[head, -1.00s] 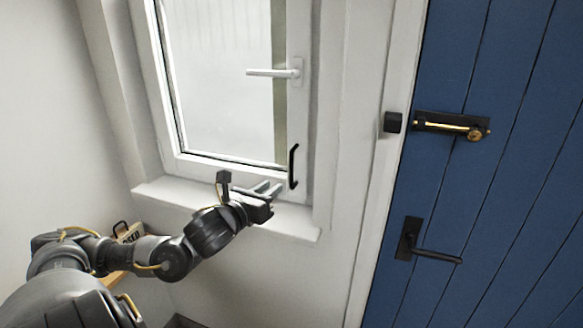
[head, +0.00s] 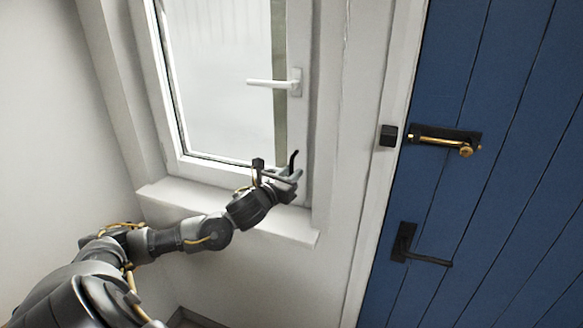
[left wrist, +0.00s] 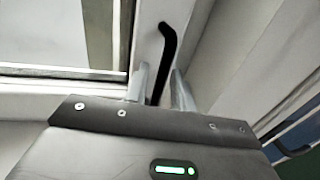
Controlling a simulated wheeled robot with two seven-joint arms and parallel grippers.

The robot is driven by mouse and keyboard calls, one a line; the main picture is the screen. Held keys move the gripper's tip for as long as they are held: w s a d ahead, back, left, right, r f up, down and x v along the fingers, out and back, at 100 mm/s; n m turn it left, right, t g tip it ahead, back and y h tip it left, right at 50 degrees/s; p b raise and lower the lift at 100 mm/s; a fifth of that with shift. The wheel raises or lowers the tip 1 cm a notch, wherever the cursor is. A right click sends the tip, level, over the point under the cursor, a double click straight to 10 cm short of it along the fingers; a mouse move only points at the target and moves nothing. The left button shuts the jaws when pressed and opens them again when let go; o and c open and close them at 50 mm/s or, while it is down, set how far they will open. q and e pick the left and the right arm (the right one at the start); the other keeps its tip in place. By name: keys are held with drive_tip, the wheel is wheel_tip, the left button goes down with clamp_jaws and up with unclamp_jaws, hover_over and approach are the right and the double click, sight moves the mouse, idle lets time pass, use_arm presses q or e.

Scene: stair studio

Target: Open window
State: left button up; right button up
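The white-framed window (head: 222,80) stands at the upper left in the head view. Its white lever handle (head: 270,83) points left, about level. A black pull handle (head: 293,159) sits low on the right side of the frame; its lower part is hidden by my left gripper (head: 292,177). In the left wrist view the black pull handle (left wrist: 166,50) passes between the two fingers of my left gripper (left wrist: 162,90). The fingers look apart, with a gap on the right side of the handle. My right gripper is in neither view.
The white sill (head: 180,197) runs beneath the window, under my left forearm. A blue plank door (head: 480,190) with a brass bolt (head: 440,141) and a black lever (head: 425,257) stands to the right.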

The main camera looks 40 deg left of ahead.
use_arm(q)
drive_tip(key=shift+w, duration=0.3)
clamp_jaws()
